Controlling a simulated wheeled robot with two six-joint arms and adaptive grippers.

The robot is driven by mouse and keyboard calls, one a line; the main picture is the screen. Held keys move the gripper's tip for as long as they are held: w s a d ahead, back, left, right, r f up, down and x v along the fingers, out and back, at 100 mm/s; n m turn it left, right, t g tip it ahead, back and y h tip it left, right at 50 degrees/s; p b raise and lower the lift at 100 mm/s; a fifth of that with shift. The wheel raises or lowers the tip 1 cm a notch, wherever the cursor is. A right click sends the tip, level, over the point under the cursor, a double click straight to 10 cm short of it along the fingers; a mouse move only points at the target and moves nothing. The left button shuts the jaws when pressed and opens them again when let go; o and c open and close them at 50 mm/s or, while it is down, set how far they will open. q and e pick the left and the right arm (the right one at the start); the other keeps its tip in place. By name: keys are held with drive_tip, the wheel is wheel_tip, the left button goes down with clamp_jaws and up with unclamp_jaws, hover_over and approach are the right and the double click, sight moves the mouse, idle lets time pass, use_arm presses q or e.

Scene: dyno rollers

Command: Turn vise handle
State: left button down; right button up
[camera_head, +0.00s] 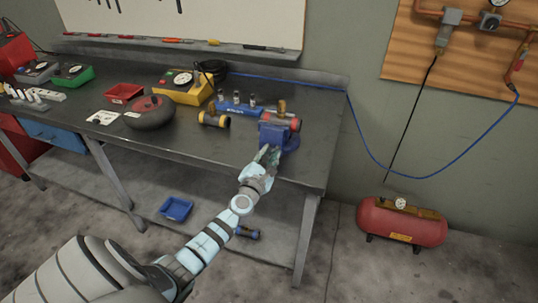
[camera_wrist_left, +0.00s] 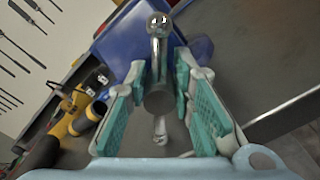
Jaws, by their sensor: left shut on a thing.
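The blue vise (camera_head: 286,141) stands at the right front corner of the dark workbench, with a red and brass part at its top. Its body (camera_wrist_left: 122,42) fills the upper part of the left wrist view. The shiny metal vise handle (camera_wrist_left: 158,50) is a bar with a ball end at the top, running across the round screw end; its lower end shows below. My left gripper (camera_head: 268,155) is at the front of the vise. In the wrist view its teal-padded fingers (camera_wrist_left: 161,72) stand on either side of the handle, shut on it. My right gripper is not in view.
A brass-and-black fitting (camera_head: 213,119) and a blue holder (camera_head: 240,108) lie left of the vise. A dark round device (camera_head: 150,113) and a yellow gauge box (camera_head: 186,88) stand farther left. A red compressor (camera_head: 402,222) is on the floor at right.

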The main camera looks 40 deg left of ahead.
use_arm(q)
drive_tip(key=shift+m, duration=0.4)
